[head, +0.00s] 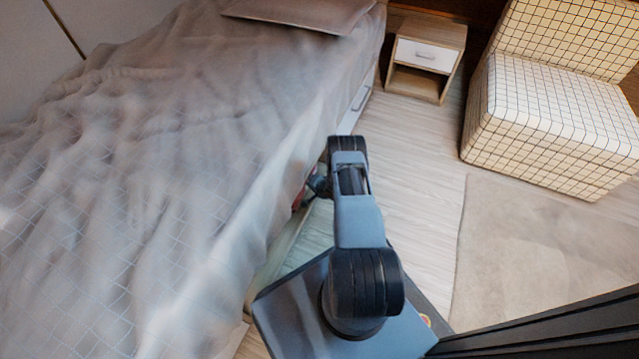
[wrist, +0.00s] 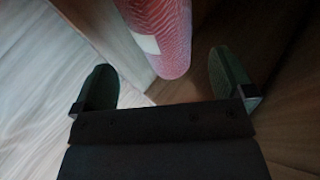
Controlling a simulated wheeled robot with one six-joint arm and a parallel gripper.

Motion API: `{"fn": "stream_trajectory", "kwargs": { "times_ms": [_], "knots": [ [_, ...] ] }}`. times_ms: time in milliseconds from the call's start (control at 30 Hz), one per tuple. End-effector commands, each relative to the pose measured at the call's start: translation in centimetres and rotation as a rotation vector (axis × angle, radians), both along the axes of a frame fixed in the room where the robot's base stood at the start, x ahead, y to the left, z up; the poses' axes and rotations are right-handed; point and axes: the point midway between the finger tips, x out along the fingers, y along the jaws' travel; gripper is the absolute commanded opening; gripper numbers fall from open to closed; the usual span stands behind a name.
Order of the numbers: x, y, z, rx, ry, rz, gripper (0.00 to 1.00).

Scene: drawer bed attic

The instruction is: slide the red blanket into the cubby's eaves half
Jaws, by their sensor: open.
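The red blanket (wrist: 168,35) is a rolled, ribbed red bundle with a white label, seen end-on from the top of the wrist view. In the head view only a small red patch (head: 299,197) shows at the bed's side, mostly hidden by the bed cover and my arm. My gripper (wrist: 165,85) is open, with a green-padded finger on each side. The blanket's near end lies between the finger lines, and I cannot tell whether they touch it. Wooden panels (wrist: 115,40) stand beside the blanket; which cubby half this is cannot be told.
The bed (head: 150,150) with its grey cover fills the left. A nightstand (head: 425,58) and a checked chair (head: 555,110) stand at the back right. Pale floor (head: 420,190) is clear right of my arm, with a beige rug (head: 540,260) beyond.

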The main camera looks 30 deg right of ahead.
Motion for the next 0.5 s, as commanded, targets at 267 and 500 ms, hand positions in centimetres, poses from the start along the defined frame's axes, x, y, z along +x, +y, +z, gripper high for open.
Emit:
{"fn": "stream_trajectory", "kwargs": {
  "times_ms": [267,500],
  "knots": [
    [-3.6,-0.7,3.6,0.001,-0.001,-0.001,1.0],
    [-5.1,-1.0,4.7,0.0,-0.002,0.0,1.0]
  ]
}}
